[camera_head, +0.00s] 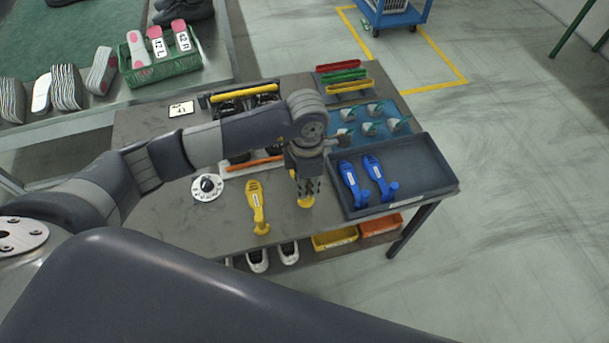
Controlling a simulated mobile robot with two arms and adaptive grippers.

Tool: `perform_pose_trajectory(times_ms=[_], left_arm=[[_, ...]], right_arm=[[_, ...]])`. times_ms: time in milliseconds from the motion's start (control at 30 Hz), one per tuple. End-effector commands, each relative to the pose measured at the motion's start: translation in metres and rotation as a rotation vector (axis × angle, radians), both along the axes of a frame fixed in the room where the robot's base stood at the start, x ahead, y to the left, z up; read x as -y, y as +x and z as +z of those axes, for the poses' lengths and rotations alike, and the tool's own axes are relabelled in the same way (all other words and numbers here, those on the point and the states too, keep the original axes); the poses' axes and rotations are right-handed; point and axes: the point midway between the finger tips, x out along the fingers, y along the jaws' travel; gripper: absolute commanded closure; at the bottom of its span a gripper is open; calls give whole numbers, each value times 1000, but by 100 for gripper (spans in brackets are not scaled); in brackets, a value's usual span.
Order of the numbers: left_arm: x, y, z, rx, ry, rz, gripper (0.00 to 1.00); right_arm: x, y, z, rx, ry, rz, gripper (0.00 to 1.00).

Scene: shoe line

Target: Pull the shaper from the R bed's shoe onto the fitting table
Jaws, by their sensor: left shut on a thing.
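My left gripper (307,185) points down over the fitting table (222,222) near its front edge. It is shut on a yellow shaper (306,203), whose lower end shows under the fingers. I cannot tell whether that shaper touches the table. A second yellow shaper (257,207) lies on the table just left of the gripper. Dark shoes (232,107) sit by a yellow bar at the table's back, largely hidden by my left arm. I cannot make out the R bed or its shoe. My right gripper is not in view.
A dark tray (425,185) with blue shapers (352,184) stands right of the gripper. A blue mat (385,108) with several small pieces lies behind it. A round white dial (207,187) is at the left. Bare tabletop lies around the loose yellow shaper.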

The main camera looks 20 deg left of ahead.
Motion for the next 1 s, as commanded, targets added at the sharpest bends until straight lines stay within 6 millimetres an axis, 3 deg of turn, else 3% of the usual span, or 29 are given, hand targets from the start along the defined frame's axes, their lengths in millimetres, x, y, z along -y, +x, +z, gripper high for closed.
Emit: perform_pose_trajectory(times_ms=[367,1000], left_arm=[[0,0,-15,2,0,53,99],[0,0,-78,2,0,52,99]], right_arm=[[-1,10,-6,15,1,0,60],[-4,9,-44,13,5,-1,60]])
